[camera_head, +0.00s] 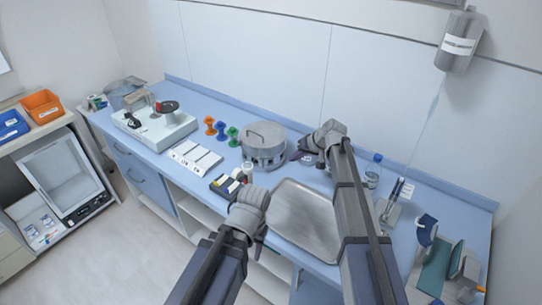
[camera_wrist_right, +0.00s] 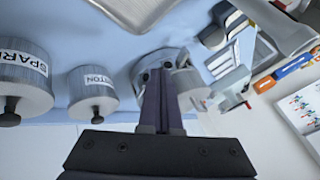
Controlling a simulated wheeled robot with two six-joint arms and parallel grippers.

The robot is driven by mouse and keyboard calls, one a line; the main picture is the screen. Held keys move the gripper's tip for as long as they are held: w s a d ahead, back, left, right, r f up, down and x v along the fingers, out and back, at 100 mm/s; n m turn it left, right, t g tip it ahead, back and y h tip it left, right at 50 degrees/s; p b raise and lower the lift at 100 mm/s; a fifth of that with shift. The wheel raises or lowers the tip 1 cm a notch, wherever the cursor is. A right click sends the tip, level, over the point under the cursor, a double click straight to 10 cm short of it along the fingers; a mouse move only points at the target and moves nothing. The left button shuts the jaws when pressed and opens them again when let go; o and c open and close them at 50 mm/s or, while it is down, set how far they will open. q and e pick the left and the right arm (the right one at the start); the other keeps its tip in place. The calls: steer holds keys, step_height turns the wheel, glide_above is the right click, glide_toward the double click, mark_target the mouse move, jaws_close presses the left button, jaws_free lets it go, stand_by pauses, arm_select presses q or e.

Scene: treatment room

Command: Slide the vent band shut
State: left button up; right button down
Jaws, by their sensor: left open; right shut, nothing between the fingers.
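A round grey metal drum (camera_head: 264,145) with a lid and handle stands at the middle of the blue counter in the head view. Its side has a band of holes, but I cannot tell how far the vent band is open. My right gripper (camera_head: 303,157) is just right of the drum, apart from it as far as I can see. In the right wrist view its dark fingers (camera_wrist_right: 161,95) are together, with nothing between them. My left gripper (camera_head: 241,180) is in front of and below the drum, open; its fingertips are small and partly hidden.
A steel tray (camera_head: 305,222) lies right of my left gripper. White cards (camera_head: 196,157), coloured spools (camera_head: 221,131) and a white device (camera_head: 155,127) stand left. A bottle (camera_head: 374,171) stands right. The right wrist view shows labelled canisters (camera_wrist_right: 92,92).

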mark_target(263, 166)
steer(key=shift+w+r, duration=0.2)
steer(key=b+x, duration=0.8)
steer(key=x, duration=0.2)
steer(key=shift+f, duration=0.2)
steer(key=a, duration=0.3)
steer(key=shift+r, duration=0.2)
steer(key=shift+a, duration=0.55)
